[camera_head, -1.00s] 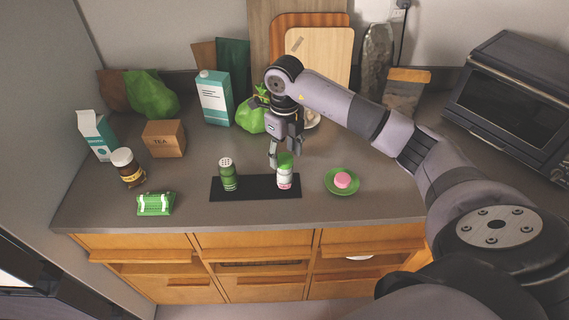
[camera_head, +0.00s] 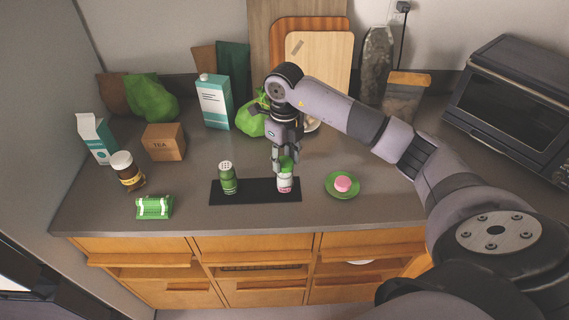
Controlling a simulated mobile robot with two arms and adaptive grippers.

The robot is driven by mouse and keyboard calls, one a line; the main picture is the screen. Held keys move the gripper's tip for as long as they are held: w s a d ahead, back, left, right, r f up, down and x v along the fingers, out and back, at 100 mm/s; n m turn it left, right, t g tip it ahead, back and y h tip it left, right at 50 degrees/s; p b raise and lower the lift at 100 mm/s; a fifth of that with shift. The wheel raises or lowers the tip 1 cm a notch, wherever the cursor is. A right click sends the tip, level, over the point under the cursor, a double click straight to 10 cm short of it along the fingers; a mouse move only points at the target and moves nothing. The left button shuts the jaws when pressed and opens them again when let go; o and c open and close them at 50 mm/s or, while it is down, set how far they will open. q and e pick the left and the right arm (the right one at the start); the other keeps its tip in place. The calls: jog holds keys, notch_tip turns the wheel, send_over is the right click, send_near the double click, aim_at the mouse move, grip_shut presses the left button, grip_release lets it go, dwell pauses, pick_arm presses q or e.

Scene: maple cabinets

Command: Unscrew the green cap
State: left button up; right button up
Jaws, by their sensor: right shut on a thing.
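The green cap (camera_head: 286,164) sits on top of a white and pink bottle (camera_head: 285,184). The bottle stands upright at the right end of a black mat (camera_head: 252,191). My right gripper (camera_head: 285,165) points straight down over the bottle and is shut on the green cap; its fingers partly hide the cap. I cannot tell how far the cap is turned. A green shaker with a pale holed top (camera_head: 228,178) stands on the left part of the mat. My left gripper does not show.
A green saucer (camera_head: 331,191) with a pink item (camera_head: 343,184) is right of the bottle. A toaster oven (camera_head: 513,110) is at right. The front counter strip is clear.

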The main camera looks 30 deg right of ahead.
jog(key=shift+c, duration=0.6)
jog(key=shift+f, duration=0.1)
jog(key=shift+f+n+b, duration=0.1)
jog(key=shift+n+b, duration=0.55)
jog(key=shift+n, duration=0.05)
jog(key=n+b, duration=0.1)
jog(key=n, duration=0.2)
jog(key=shift+s+b, duration=0.1)
jog(key=shift+b, duration=0.2)
jog(key=shift+n, duration=0.9)
